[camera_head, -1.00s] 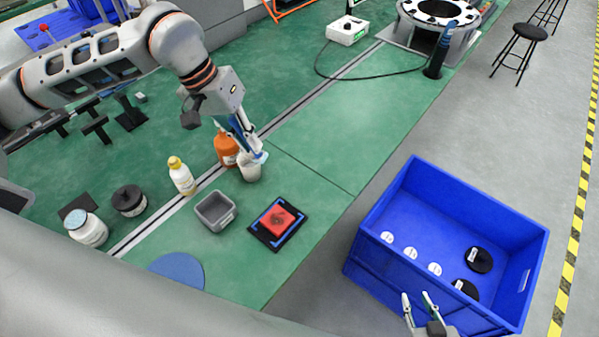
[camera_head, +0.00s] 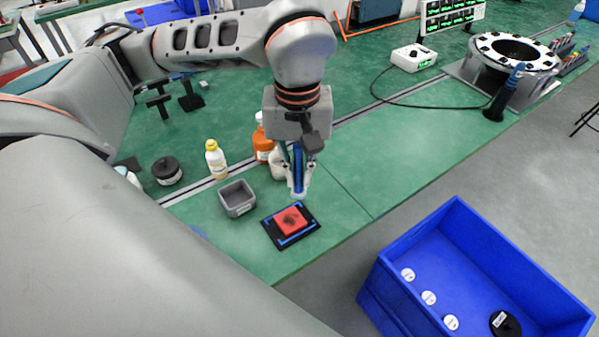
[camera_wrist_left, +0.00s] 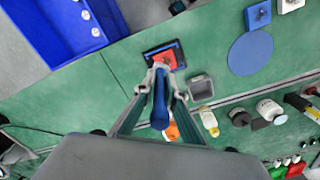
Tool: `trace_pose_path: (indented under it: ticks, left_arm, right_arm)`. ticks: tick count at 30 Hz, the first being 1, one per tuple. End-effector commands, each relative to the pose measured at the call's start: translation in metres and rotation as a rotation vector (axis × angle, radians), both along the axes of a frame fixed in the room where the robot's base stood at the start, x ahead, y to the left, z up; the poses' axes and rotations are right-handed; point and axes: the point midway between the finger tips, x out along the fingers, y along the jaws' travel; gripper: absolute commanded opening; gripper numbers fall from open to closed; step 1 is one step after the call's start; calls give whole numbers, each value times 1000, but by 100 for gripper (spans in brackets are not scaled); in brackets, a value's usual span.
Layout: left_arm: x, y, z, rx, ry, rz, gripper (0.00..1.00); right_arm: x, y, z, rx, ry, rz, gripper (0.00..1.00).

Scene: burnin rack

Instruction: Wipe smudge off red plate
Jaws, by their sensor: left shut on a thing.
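The red plate (camera_head: 291,224) lies on a black pad with blue corner marks (camera_head: 278,240) on the green bench. A dark smudge (camera_head: 292,217) shows on its top. In the wrist view the red plate (camera_wrist_left: 168,56) shows just beyond the fingertips. My left gripper (camera_head: 299,187) is shut on a blue-handled tool (camera_head: 298,162) with a pale lower end, held upright. The tool also shows between the fingers in the wrist view (camera_wrist_left: 160,105). It is above and just behind the plate, seemingly apart from it. My right gripper is out of view.
A grey bin (camera_head: 237,199) stands left of the pad. A white cup (camera_head: 276,165), an orange bottle (camera_head: 262,146) and a yellow-capped bottle (camera_head: 215,160) stand behind. A blue crate (camera_head: 440,225) is at right. The bench right of the pad is clear.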

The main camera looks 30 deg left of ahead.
Motion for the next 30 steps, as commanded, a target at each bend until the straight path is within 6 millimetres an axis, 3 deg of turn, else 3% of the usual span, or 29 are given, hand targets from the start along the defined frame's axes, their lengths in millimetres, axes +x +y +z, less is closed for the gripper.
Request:
trace_pose_path:
  ticks: [9, 15, 30]
  left_arm:
    - [-2, 0, -32, 3, 9, 13, 0]
    - [-2, 0, -51, 2, 8, 12, 0]
    - [-2, 0, -59, 3, 7, 11, 0]
  right_arm:
    - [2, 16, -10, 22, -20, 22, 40]
    - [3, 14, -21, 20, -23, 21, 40]
    - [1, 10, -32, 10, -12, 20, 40]
